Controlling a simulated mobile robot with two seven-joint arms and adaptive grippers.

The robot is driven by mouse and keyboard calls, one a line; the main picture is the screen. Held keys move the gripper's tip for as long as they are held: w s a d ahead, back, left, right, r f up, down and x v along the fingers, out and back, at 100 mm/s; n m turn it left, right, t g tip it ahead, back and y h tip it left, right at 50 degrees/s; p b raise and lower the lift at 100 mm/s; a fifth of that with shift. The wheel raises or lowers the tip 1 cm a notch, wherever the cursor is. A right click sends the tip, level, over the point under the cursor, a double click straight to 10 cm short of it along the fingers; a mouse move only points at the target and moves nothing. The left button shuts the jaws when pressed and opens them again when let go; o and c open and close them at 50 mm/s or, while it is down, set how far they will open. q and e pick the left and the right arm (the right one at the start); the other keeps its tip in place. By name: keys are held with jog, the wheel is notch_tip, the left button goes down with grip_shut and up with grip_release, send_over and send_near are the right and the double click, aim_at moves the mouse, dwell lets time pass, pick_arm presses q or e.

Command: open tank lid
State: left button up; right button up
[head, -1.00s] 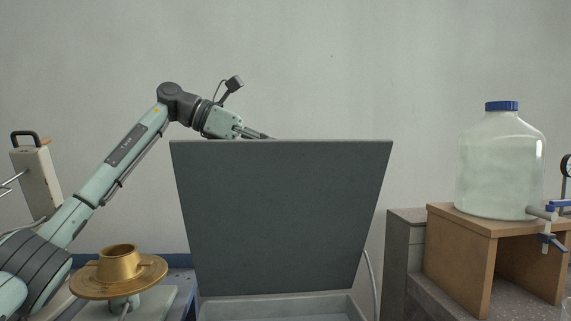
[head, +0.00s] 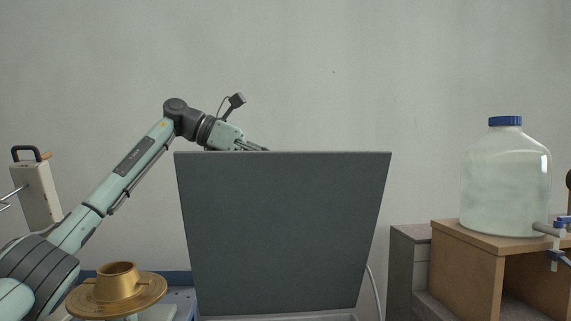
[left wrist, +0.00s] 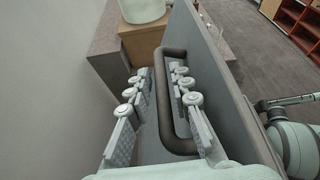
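The tank lid (head: 285,230) is a flat dark grey panel standing steeply raised. A strip of the tank rim (head: 330,318) shows under it at the bottom edge. My left gripper (head: 262,148) reaches behind the lid's top edge, its fingertips partly hidden there. In the left wrist view the lid (left wrist: 215,65) carries a dark, rounded bar handle (left wrist: 161,105). My left gripper (left wrist: 155,82) has its fingers apart, one on each side of the handle's bar, with gaps visible; I cannot tell whether either touches it. My right gripper is not in view.
A large jar with a blue cap (head: 505,185) and a tap stands on a wooden stand (head: 465,270) at right. A brass flanged part (head: 117,290) is at lower left, with a pale handled device (head: 37,195) behind. A plain wall is behind the lid.

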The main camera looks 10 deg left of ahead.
pick_arm(q)
jog(key=shift+a, duration=0.1)
jog(key=v, duration=1.2)
jog(key=shift+s+f, duration=0.1)
jog(key=shift+f, duration=0.05)
